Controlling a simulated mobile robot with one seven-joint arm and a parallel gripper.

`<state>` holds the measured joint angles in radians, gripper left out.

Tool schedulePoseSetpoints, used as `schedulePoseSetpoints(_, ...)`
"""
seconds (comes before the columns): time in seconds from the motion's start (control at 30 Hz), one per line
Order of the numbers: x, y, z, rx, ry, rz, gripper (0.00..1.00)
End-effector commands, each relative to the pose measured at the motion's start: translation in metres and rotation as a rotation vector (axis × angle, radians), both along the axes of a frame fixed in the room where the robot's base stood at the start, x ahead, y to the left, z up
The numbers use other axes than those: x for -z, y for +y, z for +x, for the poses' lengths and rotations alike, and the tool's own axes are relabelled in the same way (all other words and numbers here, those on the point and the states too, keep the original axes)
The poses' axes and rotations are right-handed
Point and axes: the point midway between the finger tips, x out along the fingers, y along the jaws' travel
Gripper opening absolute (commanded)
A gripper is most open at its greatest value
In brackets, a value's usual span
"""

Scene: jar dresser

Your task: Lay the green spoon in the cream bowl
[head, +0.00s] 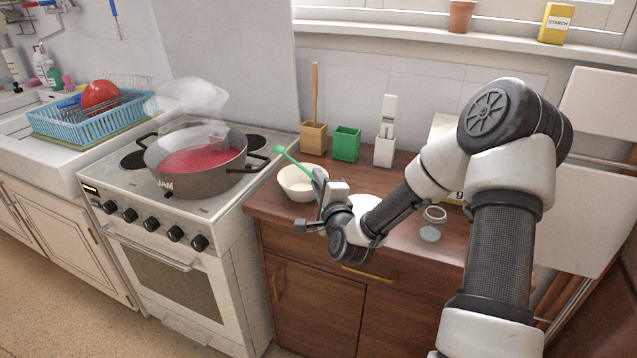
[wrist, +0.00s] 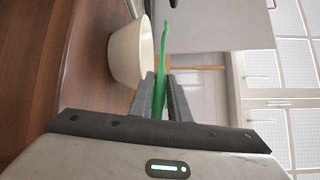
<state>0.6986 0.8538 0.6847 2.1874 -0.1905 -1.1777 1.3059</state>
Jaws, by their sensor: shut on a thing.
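The green spoon (head: 293,162) is held in my gripper (head: 321,184), which is shut on it. The spoon slants up and to the left from the fingers. In the head view it passes across the back right rim of the cream bowl (head: 292,190). In the wrist view the spoon (wrist: 160,62) stands out between the two fingers (wrist: 160,92). The cream bowl (wrist: 126,58) is just to the left of the spoon there. The bowl stands upright on the wooden dresser top. I cannot tell whether the spoon touches the bowl. My gripper hides part of the bowl's right side.
A wooden holder (head: 313,141) with a stick, a green box (head: 346,146) and a white holder (head: 384,153) stand behind the bowl. A white round dish (head: 366,202) and a glass jar (head: 432,225) are to the right. The stove with a jam pan (head: 180,180) is left.

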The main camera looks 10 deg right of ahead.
Motion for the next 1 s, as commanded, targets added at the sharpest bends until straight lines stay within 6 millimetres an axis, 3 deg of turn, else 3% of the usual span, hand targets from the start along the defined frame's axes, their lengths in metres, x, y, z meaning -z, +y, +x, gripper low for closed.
schedulePoseSetpoints(0.03, 0.01, 0.0, -0.002, -0.001, 0.018, 0.004, 0.0)
schedulePoseSetpoints(0.57, 0.027, 0.0, -0.004, 0.0, 0.031, 0.006, 0.0)
schedulePoseSetpoints(0.6, 0.026, 0.0, -0.004, 0.0, 0.031, 0.006, 0.2)
schedulePoseSetpoints(0.73, 0.026, 0.0, -0.004, 0.0, 0.032, 0.006, 0.38)
schedulePoseSetpoints(1.0, 0.024, 0.001, -0.003, -0.001, 0.026, 0.004, 0.38)
